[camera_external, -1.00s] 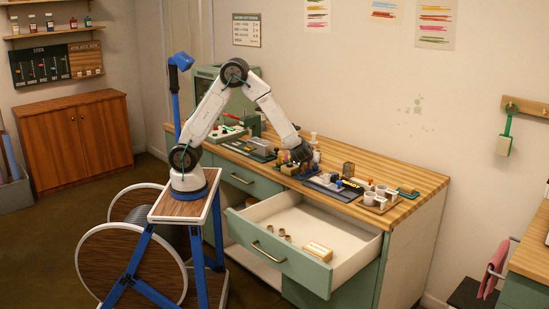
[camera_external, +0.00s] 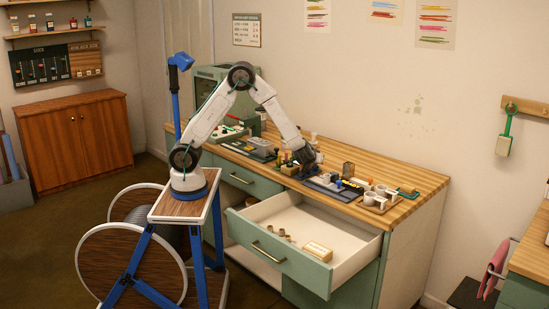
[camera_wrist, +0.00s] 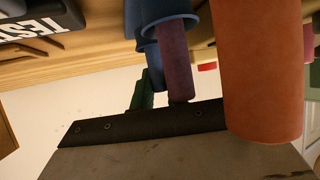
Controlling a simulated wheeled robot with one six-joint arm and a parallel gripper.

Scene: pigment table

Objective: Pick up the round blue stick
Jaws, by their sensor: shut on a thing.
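My gripper (camera_external: 306,160) is low over the worktop, among small tools and blocks. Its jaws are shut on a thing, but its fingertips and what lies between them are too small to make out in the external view. In the wrist view, a dark-edged grey plate with bolts (camera_wrist: 150,125) fills the bottom. Beyond it stand blue round pieces (camera_wrist: 160,12), a purple stick (camera_wrist: 178,65) and a green piece (camera_wrist: 142,92). A large orange cylinder (camera_wrist: 262,75) is close to the camera at right. I cannot tell which piece is the round blue stick.
The wooden worktop (camera_external: 425,180) holds a dark tray (camera_external: 333,190), small blocks and white cups (camera_external: 380,189). An open drawer (camera_external: 350,222) below it holds small rings and a pale block. A dark box with white lettering (camera_wrist: 40,18) shows at upper left in the wrist view.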

